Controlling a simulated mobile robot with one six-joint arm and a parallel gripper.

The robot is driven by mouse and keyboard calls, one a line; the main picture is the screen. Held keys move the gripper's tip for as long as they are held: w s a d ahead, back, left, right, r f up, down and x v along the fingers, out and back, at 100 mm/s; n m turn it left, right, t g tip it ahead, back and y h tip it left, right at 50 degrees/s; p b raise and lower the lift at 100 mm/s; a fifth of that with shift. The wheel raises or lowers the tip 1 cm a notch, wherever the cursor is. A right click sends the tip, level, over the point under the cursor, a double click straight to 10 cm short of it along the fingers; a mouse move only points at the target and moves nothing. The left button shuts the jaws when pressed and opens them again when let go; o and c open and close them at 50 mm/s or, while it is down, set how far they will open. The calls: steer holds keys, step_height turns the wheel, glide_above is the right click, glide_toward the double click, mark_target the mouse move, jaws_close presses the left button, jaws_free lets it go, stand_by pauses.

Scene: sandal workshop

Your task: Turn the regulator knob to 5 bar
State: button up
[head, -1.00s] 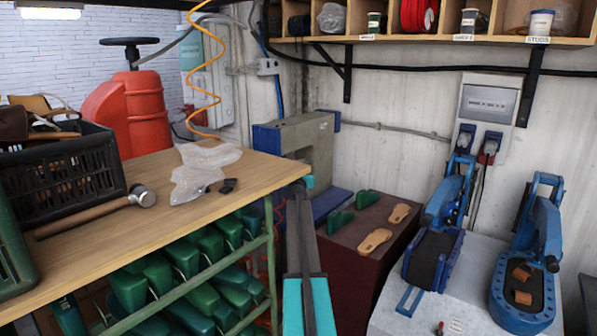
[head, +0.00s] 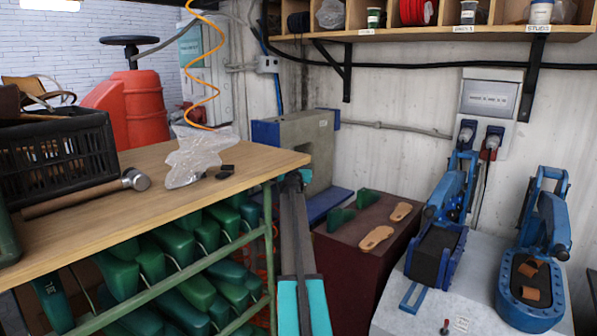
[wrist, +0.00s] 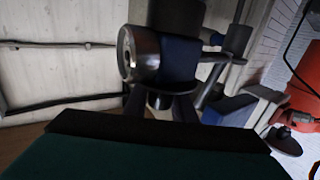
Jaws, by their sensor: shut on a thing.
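In the wrist view the regulator shows as a dark blue body (wrist: 180,60) with a round metal-rimmed gauge (wrist: 128,54) on its left side. The gauge is seen nearly edge-on, so its reading cannot be made out. A small dark knob (wrist: 160,99) sits under the body. My gripper (wrist: 160,105) is shut on this knob, with one dark finger on each side. Any marks on the knob are not visible. In the head view my arm reaches away past the corner of the bench, and I cannot make out the gripper or the regulator there.
The wooden bench (head: 240,160) holds a hammer (head: 135,180), a plastic bag (head: 195,155) and a black crate (head: 60,155), close left of my arm. A dark red block (head: 345,255) with soles and blue presses (head: 530,270) stand right. Pipes run beside the regulator.

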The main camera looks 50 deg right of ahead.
steer(key=shift+r+b, duration=0.1)
steer(key=shift+b, duration=0.35)
steer(key=o, duration=1.1)
steer(key=shift+c, duration=0.2)
steer(key=shift+s+a, duration=0.15)
steer(key=shift+a, duration=0.05)
steer(key=shift+f+b+v, duration=0.2)
steer(key=shift+b+v, duration=0.25)
steer(key=shift+v, duration=0.8)
steer(key=shift+b+v, duration=0.6)
steer(key=shift+v, duration=1.7)
steer(key=shift+r, duration=0.15)
